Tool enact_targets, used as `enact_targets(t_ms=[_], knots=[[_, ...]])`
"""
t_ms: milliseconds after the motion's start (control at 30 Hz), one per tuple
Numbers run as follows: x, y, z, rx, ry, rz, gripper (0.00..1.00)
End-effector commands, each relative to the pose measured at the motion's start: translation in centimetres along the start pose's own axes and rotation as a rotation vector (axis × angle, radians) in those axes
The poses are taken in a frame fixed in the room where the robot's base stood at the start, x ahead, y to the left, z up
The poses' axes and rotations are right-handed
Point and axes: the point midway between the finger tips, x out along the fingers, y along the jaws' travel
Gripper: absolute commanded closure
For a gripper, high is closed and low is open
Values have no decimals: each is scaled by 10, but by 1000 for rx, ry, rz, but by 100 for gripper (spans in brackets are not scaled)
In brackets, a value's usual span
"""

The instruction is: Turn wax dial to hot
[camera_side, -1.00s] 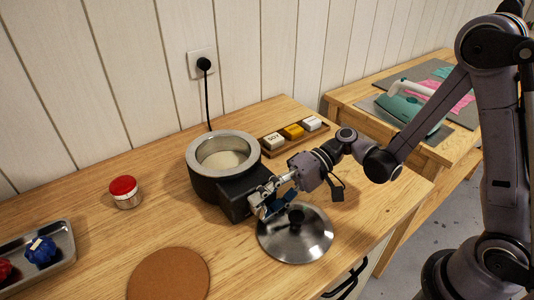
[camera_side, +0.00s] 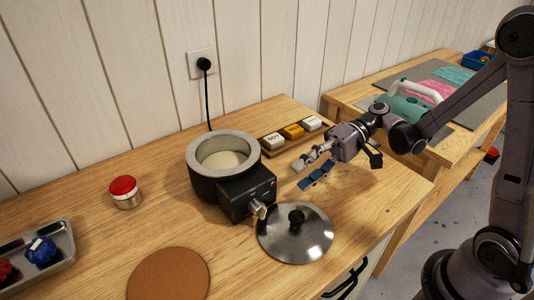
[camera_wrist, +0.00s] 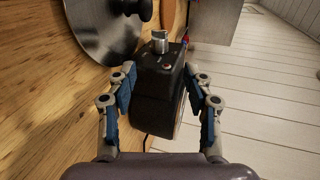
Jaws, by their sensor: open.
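The wax dial (camera_side: 258,208) is a silvery knob on the front of the black control box (camera_side: 238,196) of the wax pot (camera_side: 225,165). The pot is open, with pale wax inside. In the wrist view the dial (camera_wrist: 160,42) stands at the far end of the box (camera_wrist: 160,85), near a small orange light (camera_wrist: 167,66). My gripper (camera_side: 306,172) is open and empty, to the right of the box and apart from the dial. Its blue-padded fingers (camera_wrist: 163,95) appear either side of the box in the wrist view. The dial's markings are too small to read.
A metal lid (camera_side: 295,240) with a black knob lies just right of the dial. A tray of white and yellow blocks (camera_side: 292,132) is behind my gripper. A red-capped jar (camera_side: 125,192), a round brown mat (camera_side: 168,278) and a metal tray (camera_side: 62,262) are at left.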

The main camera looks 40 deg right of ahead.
Motion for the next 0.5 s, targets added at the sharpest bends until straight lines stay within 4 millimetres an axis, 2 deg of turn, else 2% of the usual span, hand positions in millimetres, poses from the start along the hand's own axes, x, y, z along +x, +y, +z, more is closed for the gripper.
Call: enact_targets(t_ms=[167, 500], knots=[[-10, 0, 0, 0, 0, 0, 48], [-11, -1, 0, 0, 0, 0, 49]])
